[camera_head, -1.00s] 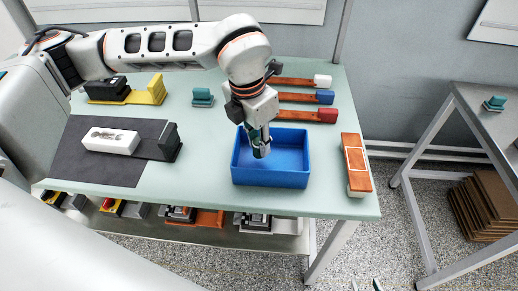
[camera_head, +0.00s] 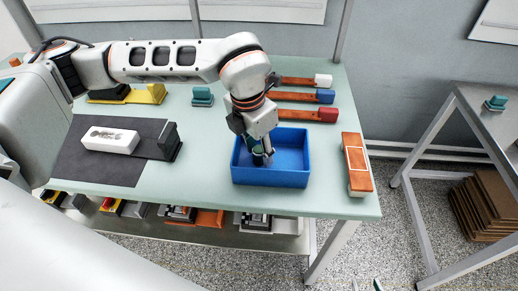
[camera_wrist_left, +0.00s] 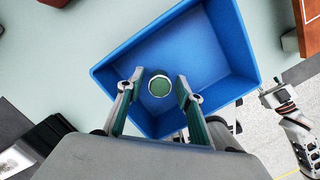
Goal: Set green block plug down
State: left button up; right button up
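The green block plug (camera_wrist_left: 158,86) shows in the left wrist view as a round green top with a pale rim, inside the blue bin (camera_wrist_left: 215,45). In the head view the plug (camera_head: 257,157) is at the left part of the bin (camera_head: 297,178), partly hidden by the gripper. My left gripper (camera_wrist_left: 160,80) is open around the plug, with a small gap on each side; it reaches down into the bin in the head view (camera_head: 260,153).
Orange-handled pieces with white, blue and red (camera_head: 322,115) ends lie behind the bin. An orange-topped block (camera_head: 356,165) stands right of it. A dark mat (camera_head: 95,168) with a white block (camera_head: 111,140) lies left. A teal block (camera_head: 203,97) stands behind. Bare table lies between.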

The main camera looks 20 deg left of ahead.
pick_arm(q)
notch_tip(320, 180, up, 12)
jog(key=s, duration=0.1)
jog(key=shift+s+a, duration=0.3)
jog(key=shift+a, duration=0.15)
jog(key=shift+r, duration=0.1)
